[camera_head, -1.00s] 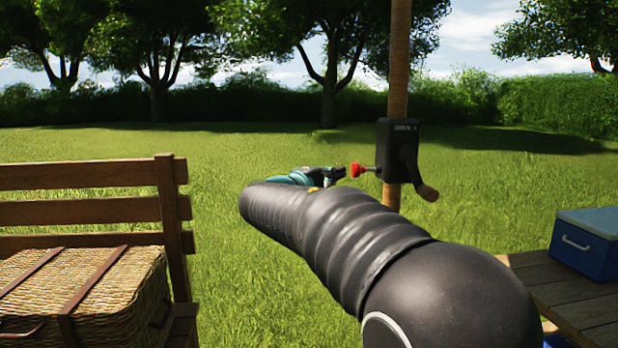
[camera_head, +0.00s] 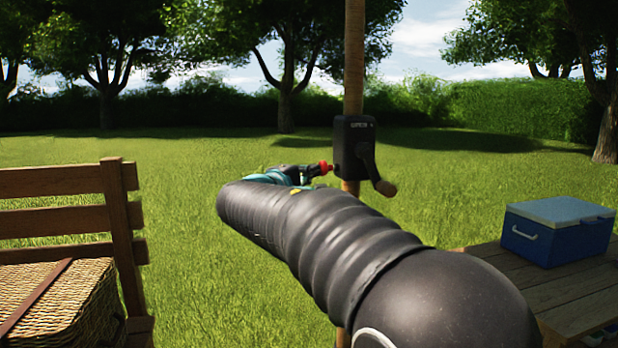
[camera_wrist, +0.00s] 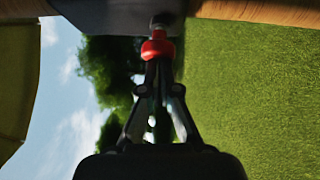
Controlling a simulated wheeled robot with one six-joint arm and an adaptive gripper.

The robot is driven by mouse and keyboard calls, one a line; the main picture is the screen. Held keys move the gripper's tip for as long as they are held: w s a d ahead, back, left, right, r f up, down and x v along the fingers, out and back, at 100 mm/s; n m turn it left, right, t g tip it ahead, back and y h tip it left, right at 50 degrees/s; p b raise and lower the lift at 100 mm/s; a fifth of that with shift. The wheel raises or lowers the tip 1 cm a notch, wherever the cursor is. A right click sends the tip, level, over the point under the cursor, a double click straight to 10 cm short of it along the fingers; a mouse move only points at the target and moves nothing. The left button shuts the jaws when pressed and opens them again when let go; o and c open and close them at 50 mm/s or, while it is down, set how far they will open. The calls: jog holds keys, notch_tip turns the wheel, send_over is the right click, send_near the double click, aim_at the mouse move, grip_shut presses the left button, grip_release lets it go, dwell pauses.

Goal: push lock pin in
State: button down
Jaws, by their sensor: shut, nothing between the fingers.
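The lock pin's red knob (camera_head: 325,168) sits close against the left side of the black crank box (camera_head: 353,135), with little or no shaft showing between them. The box is fixed on a wooden pole (camera_head: 354,60). My gripper (camera_head: 314,170) is shut and empty, its tips at the outer end of the knob and seemingly touching it. In the wrist view the red knob (camera_wrist: 157,48) is right in front of my closed fingertips (camera_wrist: 158,66), with the dark box (camera_wrist: 110,18) beyond. The exact contact is too small to tell.
A crank handle (camera_head: 384,187) hangs at the box's right. A blue cooler (camera_head: 545,240) stands on a wooden table (camera_head: 570,300) at right. A wooden bench (camera_head: 60,183) with a wicker basket (camera_head: 75,310) is at left. Open grass lies between.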

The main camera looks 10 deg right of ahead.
dwell(0.3)
jog(key=w+a+b+v, duration=0.1)
jog(key=w+a+v, duration=0.1)
jog(key=v, duration=1.1)
jog(key=shift+f, duration=0.15)
